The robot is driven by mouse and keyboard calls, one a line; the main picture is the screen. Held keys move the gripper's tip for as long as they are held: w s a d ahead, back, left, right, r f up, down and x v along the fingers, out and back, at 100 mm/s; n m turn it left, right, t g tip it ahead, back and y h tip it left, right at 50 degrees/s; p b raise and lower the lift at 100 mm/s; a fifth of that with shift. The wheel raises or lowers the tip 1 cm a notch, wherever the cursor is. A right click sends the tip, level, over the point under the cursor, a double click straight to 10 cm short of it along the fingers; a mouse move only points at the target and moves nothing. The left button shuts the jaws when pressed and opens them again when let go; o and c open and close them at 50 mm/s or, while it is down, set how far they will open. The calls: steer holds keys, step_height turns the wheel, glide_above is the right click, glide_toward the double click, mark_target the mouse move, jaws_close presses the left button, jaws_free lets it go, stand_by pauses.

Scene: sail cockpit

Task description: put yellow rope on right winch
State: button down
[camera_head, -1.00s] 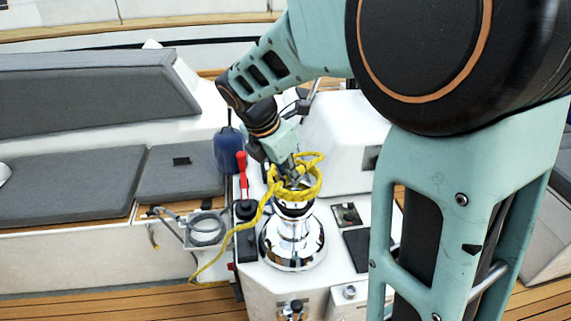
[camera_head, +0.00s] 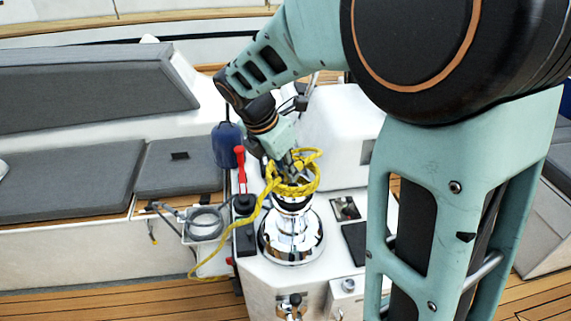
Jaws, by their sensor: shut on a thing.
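The yellow rope (camera_head: 308,187) forms a coil around the top of the chrome winch (camera_head: 291,240). I cannot tell whether the coil rests on the winch or hangs just above it. Its tail runs down to the left, over the console edge toward the deck. My gripper (camera_head: 298,172) is at the coil, over the winch top, shut on the rope. Its fingertips are partly hidden by the coil.
A red-handled lever (camera_head: 240,168) and a blue container (camera_head: 226,145) stand left of the winch. A grey ring holder (camera_head: 205,224) sits lower left. The white console (camera_head: 340,135) rises behind. Grey cushioned seats (camera_head: 60,185) fill the left.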

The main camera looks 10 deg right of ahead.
steer(key=shift+f, duration=0.2)
stand_by(0.7)
steer(key=shift+f+b, duration=1.35)
steer(key=shift+f, duration=0.95)
step_height(320, 180, down, 6)
steer(key=b, duration=0.4)
steer(key=shift+f, duration=0.15)
step_height(320, 180, down, 8)
steer(key=b, duration=0.5)
steer(key=shift+f, duration=0.15)
steer(key=shift+b, duration=0.3)
